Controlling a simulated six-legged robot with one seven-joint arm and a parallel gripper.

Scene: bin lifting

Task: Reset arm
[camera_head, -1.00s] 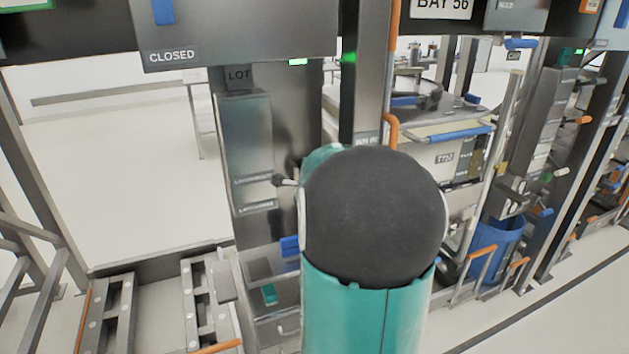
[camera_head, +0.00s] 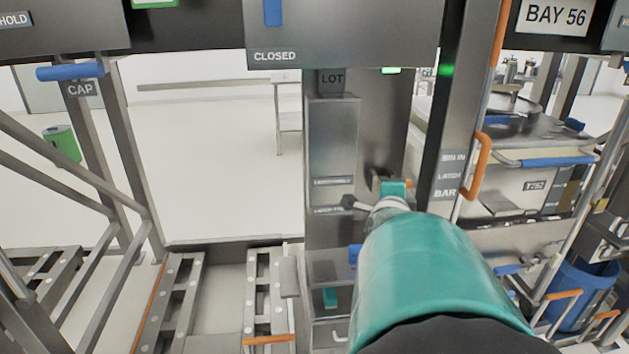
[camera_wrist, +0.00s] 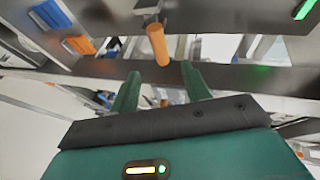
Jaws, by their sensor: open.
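My teal arm reaches forward from the bottom of the head view. Its far end, with my gripper (camera_head: 393,188), is small and partly hidden by my own arm, in front of the grey panel below the LOT sign. In the wrist view, my gripper (camera_wrist: 160,80) shows two green fingers spread apart with nothing held. An orange bar end (camera_wrist: 157,45) appears just beyond and between the fingertips. I cannot tell how far it is from them.
A dark post (camera_head: 462,110) with an orange handle (camera_head: 478,165) stands right of my arm. A grey bin (camera_head: 535,190) marked T752 and a blue tub (camera_head: 585,290) are farther right. Railings (camera_head: 95,190) stand left. Pale floor (camera_head: 210,130) is open beyond the frame.

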